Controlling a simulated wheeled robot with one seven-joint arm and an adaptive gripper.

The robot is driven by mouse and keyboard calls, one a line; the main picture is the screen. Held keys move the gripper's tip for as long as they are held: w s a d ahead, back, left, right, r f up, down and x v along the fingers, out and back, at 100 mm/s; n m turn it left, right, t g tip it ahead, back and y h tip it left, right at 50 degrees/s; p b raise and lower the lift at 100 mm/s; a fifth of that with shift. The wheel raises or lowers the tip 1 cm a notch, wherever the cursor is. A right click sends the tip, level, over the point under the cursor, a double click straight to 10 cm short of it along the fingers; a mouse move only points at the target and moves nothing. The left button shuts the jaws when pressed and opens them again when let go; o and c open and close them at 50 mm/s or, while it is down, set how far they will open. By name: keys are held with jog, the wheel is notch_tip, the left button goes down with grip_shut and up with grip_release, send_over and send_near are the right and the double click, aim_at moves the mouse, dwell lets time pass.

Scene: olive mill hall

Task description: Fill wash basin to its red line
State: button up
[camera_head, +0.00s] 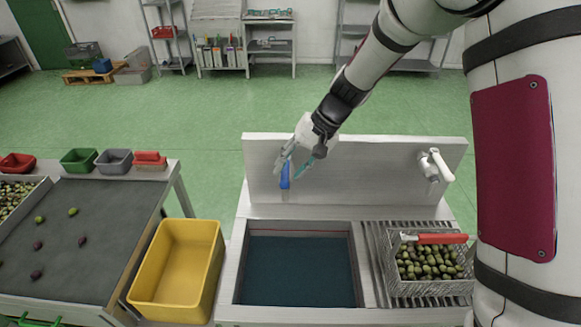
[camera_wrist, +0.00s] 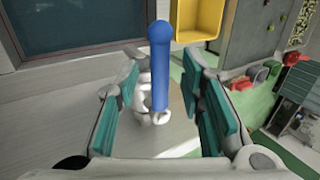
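The wash basin (camera_head: 300,270) is set in the pale counter and holds dark blue water. A thin red line (camera_head: 300,232) runs along its back inner wall, with the water surface close below it. A blue lever (camera_head: 285,175) sits on a white fitting at the upright back panel. My gripper (camera_head: 295,168) is open in front of that panel, at the lever. In the wrist view the blue lever (camera_wrist: 160,65) stands between the open teal-padded fingers (camera_wrist: 160,110), with gaps on both sides. A white tap (camera_head: 435,165) is on the panel's right side. I cannot see water flowing.
A wire basket of olives (camera_head: 425,262) with a red handle stands on the ribbed drainboard (camera_head: 375,265) right of the basin. A yellow tub (camera_head: 178,270) is to the left. Beyond it is a dark sorting table (camera_head: 90,235) with loose olives and small bins. The green floor behind is open.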

jog(key=shift+a+f, duration=0.15)
jog(key=shift+f, duration=0.1)
grip_shut()
